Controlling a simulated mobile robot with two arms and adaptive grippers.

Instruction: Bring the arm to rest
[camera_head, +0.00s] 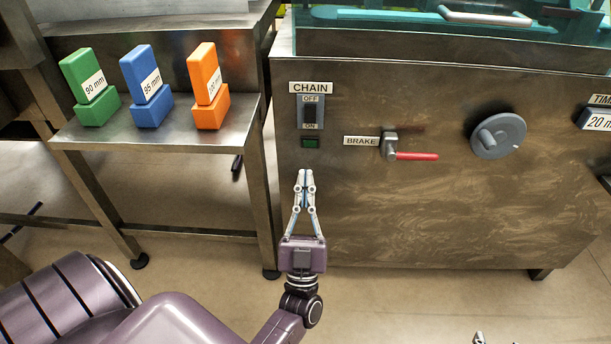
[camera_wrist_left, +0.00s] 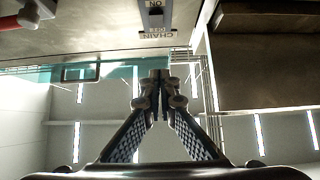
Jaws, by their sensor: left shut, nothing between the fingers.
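My left gripper (camera_head: 304,178) points up in the middle of the head view, in front of the steel machine's front panel. Its two fingertips are together and hold nothing. In the left wrist view the same gripper (camera_wrist_left: 160,78) shows its fingers meeting at the tips, with the upside-down CHAIN label (camera_wrist_left: 156,33) beyond them. In the head view the gripper is just below the CHAIN switch (camera_head: 311,111) and left of the red brake lever (camera_head: 416,156); I cannot tell how far it is from the panel. A small grey tip at the bottom edge may be my right gripper (camera_head: 479,338), mostly out of frame.
The steel machine (camera_head: 450,220) fills the right side, with a grey knob (camera_head: 497,135) on its panel. At left, a steel shelf (camera_head: 170,137) holds green (camera_head: 97,106), blue (camera_head: 152,109) and orange (camera_head: 211,110) labelled blocks. Bare floor (camera_head: 400,300) lies below the machine.

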